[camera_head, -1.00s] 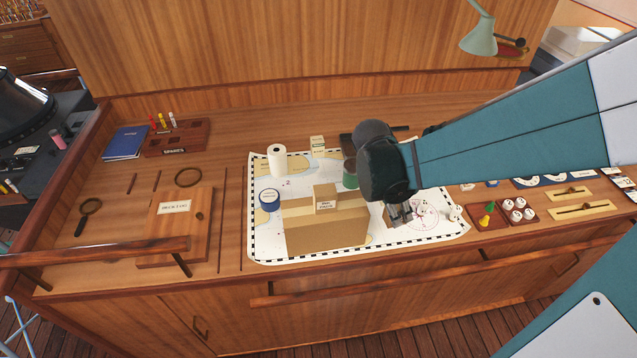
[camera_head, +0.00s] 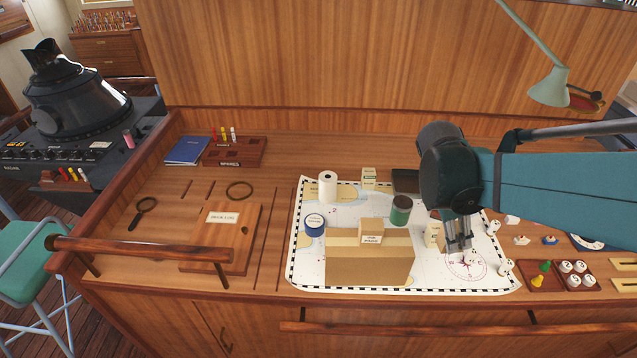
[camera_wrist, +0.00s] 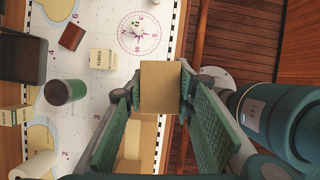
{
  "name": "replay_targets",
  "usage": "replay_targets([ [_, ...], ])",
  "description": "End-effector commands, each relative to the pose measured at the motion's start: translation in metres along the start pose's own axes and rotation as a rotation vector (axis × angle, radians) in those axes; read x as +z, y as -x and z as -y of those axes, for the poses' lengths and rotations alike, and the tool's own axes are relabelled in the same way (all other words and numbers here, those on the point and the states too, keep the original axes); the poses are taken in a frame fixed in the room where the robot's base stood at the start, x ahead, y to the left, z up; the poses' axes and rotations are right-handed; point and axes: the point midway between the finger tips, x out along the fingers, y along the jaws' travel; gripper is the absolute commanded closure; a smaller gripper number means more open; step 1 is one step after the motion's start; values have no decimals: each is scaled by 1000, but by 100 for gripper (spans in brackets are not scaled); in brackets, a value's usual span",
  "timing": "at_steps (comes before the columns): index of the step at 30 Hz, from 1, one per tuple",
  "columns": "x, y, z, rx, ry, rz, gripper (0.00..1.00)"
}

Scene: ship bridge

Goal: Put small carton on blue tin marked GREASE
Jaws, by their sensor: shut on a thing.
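My gripper (camera_head: 458,238) hangs fingers-down over the chart, right of the large cardboard box. In the wrist view it is shut on a small plain brown carton (camera_wrist: 160,88), with a finger on each side. I cannot make out this held carton in the head view. The blue tin (camera_head: 314,224), with a white lid, stands on the chart left of the large box; its lettering is too small to read. A small labelled brown carton (camera_head: 371,229) shows on the large box in the head view.
The large cardboard box (camera_head: 368,266) stands on the chart between the tin and my gripper. A green tin (camera_head: 400,211), a cream carton (camera_head: 432,234) and a white roll (camera_head: 327,186) stand nearby. A wooden rail (camera_head: 140,247) runs at the front left.

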Motion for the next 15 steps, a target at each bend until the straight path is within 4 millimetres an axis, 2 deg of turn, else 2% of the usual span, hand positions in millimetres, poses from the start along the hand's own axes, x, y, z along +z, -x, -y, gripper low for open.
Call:
replay_targets([
  [4,5,12,0,0,1,0,86],
  [15,-22,26,-40,34,81,-1,86],
])
